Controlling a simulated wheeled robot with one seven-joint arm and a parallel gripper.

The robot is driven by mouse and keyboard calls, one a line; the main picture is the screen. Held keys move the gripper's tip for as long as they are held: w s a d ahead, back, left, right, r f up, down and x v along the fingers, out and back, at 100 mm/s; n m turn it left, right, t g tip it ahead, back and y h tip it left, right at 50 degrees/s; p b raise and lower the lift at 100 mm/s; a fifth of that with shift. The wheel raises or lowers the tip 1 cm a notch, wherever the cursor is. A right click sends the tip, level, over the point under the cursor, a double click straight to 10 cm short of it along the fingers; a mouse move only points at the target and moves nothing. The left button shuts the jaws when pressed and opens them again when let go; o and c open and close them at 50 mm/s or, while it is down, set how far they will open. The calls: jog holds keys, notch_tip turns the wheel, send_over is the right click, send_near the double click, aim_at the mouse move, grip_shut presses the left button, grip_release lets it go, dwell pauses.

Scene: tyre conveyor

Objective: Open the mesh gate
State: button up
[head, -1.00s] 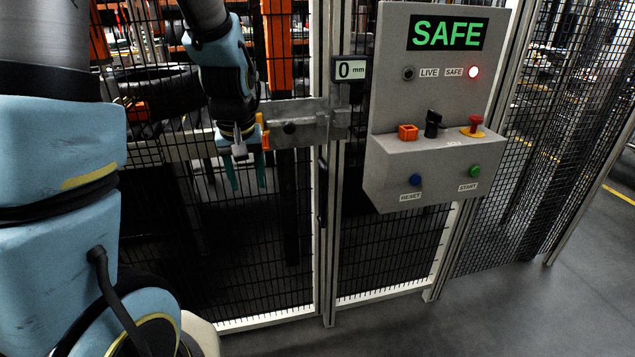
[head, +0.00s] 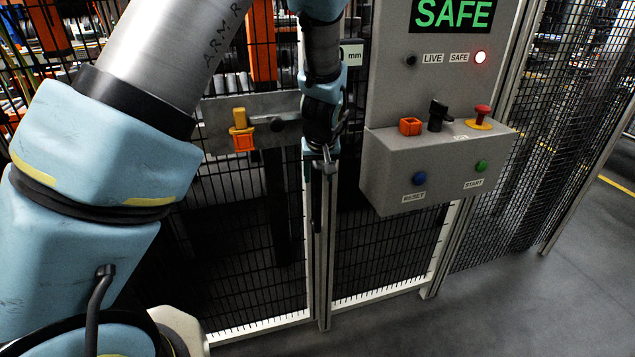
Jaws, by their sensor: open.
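The mesh gate (head: 240,205) is the black wire panel in a pale frame at centre left. It stands in line with the fixed mesh beside it, with no clear gap. A grey latch plate (head: 218,112) crosses it, bearing a yellow and orange piece (head: 241,132) and a dark knob. My gripper (head: 319,172) points down, open, in front of the post at the gate's right edge, where a dark upright handle shows. I see the jaws nearly edge-on; whether they touch the handle cannot be told. My wrist hides the latch plate's right end.
A grey control box (head: 385,170) with a green SAFE display (head: 452,14) stands close right of my gripper. It carries an orange block, a dark switch and a red button. A small mm display (head: 352,54) is partly hidden. Open floor (head: 520,310) lies at front right.

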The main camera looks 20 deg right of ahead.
jog(key=shift+p+x, duration=0.45)
jog(key=shift+x, duration=1.95)
jog(key=shift+c, duration=0.4)
grip_shut()
